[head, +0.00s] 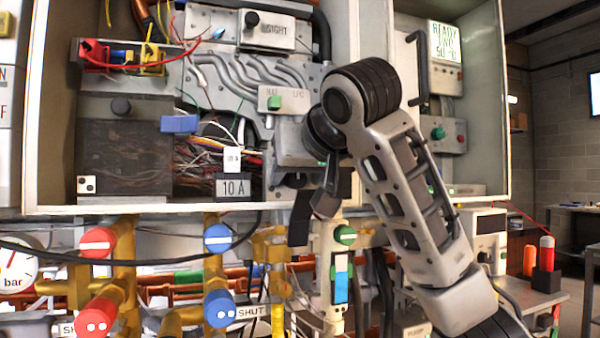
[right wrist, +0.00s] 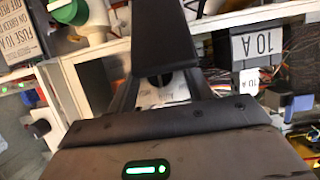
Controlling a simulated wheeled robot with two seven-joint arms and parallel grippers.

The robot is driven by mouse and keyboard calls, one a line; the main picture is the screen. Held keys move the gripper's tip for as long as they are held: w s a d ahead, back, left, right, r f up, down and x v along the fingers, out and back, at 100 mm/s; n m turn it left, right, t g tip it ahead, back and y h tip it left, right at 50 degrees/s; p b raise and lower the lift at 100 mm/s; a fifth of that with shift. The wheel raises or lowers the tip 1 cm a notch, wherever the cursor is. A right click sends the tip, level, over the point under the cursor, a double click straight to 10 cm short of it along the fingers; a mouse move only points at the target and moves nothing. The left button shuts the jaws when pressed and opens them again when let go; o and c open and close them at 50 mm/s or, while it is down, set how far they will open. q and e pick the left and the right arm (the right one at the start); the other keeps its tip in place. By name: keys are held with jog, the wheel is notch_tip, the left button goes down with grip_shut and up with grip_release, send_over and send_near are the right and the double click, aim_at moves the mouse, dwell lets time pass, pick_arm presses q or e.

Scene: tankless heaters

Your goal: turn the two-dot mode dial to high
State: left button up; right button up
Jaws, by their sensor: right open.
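My right gripper (head: 313,207) hangs in front of the open cabinet's lower edge, right of the 10 A label, with its jaws apart and nothing seen between them. In the right wrist view a dark round knob (right wrist: 160,81) on a pale lettered plate (right wrist: 163,95) shows between the gripper's dark parts and is partly hidden by them. I cannot read the plate or see two dots on it, so I cannot tell whether this is the mode dial. In the head view my right arm covers that area. My left gripper is out of view.
A black knob (head: 252,18) by a NIGHT label and a green NAT/LPG selector (head: 274,103) sit higher in the cabinet. Red (head: 97,242) and blue (head: 218,238) valve handles stand below. Loose wires crowd the cabinet.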

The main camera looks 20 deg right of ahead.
jog(key=shift+c, duration=0.3)
jog(key=c, duration=0.9)
jog(key=shift+m+y, duration=0.3)
jog(key=m+y, duration=0.2)
jog(key=m, duration=0.1)
jog(key=shift+d, duration=0.2)
jog(key=shift+d+f+m+y+b, duration=0.1)
jog(key=shift+m+y+b, duration=0.2)
jog(key=shift+m+y, duration=0.75)
jog(key=shift+m+t+h, duration=0.25)
jog(key=shift+m+t, duration=0.05)
jog(key=shift+m, duration=0.05)
jog(key=o, duration=1)
jog(key=shift+c, duration=0.2)
